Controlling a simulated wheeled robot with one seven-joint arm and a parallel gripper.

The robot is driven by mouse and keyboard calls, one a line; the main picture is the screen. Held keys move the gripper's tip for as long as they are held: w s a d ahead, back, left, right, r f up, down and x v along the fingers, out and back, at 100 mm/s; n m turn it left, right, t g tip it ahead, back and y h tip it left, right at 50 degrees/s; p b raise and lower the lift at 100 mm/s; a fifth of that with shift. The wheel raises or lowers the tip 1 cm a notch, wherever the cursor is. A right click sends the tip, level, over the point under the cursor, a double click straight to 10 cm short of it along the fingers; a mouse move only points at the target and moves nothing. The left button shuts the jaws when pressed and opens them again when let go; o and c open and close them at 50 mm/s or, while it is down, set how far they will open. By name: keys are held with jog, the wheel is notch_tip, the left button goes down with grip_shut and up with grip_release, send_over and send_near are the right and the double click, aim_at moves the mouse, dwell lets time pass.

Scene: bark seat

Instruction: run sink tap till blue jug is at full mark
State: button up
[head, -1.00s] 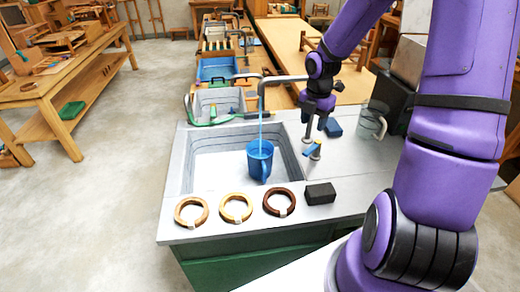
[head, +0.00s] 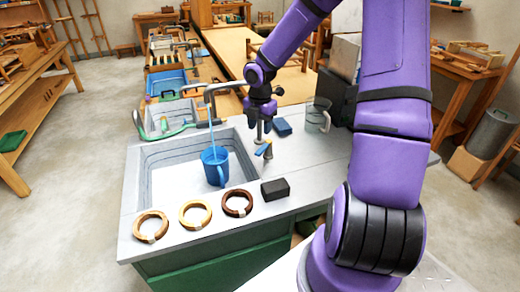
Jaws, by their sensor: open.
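The blue jug (head: 214,168) stands upright in the sink basin (head: 163,187). A thin blue stream of water falls into it from the grey tap spout (head: 208,100). The water level and any full mark inside the jug are too small to make out. The tap's blue lever (head: 263,150) is on the counter just right of the basin. My gripper (head: 260,124) is above and slightly behind this lever, pointing down, with nothing seen between its fingers. Its fingertips are small and dark here, and I cannot tell if they touch the tap post.
Several ring-shaped pieces, including a dark one (head: 237,203), lie along the front counter edge beside a black block (head: 275,189). A glass jug (head: 316,117) and a blue sponge-like block (head: 282,128) stand behind right. Bare counter (head: 318,160) lies to the right.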

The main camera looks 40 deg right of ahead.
aim_at(260, 150)
notch_tip(260, 150, down, 9)
jog(key=shift+f, duration=0.15)
dwell(0.4)
grip_shut()
